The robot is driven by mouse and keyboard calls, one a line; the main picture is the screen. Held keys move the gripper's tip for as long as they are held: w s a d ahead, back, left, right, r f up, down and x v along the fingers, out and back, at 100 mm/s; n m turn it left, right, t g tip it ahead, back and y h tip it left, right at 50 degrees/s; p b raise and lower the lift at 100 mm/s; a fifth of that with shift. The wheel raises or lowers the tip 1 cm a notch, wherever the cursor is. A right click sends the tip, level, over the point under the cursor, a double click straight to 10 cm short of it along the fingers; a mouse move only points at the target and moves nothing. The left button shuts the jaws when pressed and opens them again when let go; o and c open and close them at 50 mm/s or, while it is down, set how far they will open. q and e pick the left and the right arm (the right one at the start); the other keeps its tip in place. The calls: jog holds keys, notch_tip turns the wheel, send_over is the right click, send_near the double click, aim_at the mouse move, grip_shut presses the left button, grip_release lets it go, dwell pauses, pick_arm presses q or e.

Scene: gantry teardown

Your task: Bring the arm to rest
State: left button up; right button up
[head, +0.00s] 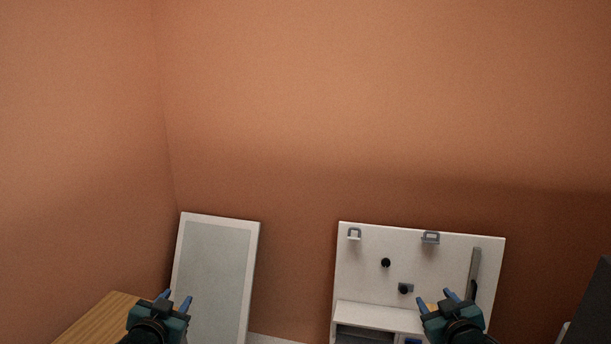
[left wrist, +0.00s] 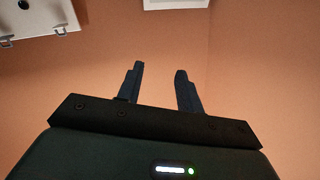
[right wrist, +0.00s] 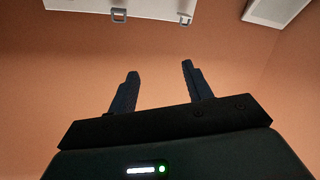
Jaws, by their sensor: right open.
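My left gripper (head: 176,300) is at the bottom left of the head view, in front of a framed grey panel. Its two blue fingers stand apart with nothing between them, as the left wrist view (left wrist: 158,88) also shows. My right gripper (head: 451,297) is at the bottom right, in front of the lower right part of a white board. Its fingers are apart and empty in the right wrist view (right wrist: 158,92). Both grippers point up and forward, and neither visibly touches anything.
The white board (head: 360,283) carries hooks, black knobs and a grey bar (head: 474,268), with a shelf box (head: 375,317) below. The framed panel (head: 213,275) leans at the wall. A wooden surface (head: 95,322) is at lower left, a dark object (head: 592,312) at right. Space above is clear.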

pick_arm(q)
jog(key=s+d+f+g+h, duration=0.1)
jog(key=s+d+f, duration=0.3)
jog(key=s, duration=0.6)
jog(key=s+d+f+g+h, duration=0.1)
jog(key=s+d+f, duration=0.4)
jog(key=s, duration=0.6)
jog(key=s+d+f+g+h, duration=0.1)
jog(key=s+d+f, duration=0.4)
jog(key=s, duration=0.6)
jog(key=shift+d+f+n+g, duration=0.3)
jog(key=shift+d+g, duration=0.1)
jog(key=shift+g, duration=0.5)
pick_arm(e)
jog(key=s+a+f+g+y, duration=0.1)
jog(key=s+a+f, duration=0.3)
jog(key=s, duration=0.6)
jog(key=s+a+f+g+y, duration=0.1)
jog(key=s+a+f, duration=0.4)
jog(key=s, duration=0.6)
jog(key=s+a+f+g+y, duration=0.1)
jog(key=s+a+f, duration=0.4)
jog(key=s, duration=0.6)
jog(key=shift+a+f+m+g, duration=0.3)
jog(key=shift+a+g, duration=0.1)
jog(key=shift+g, duration=0.5)
jog(key=shift+c, duration=0.2)
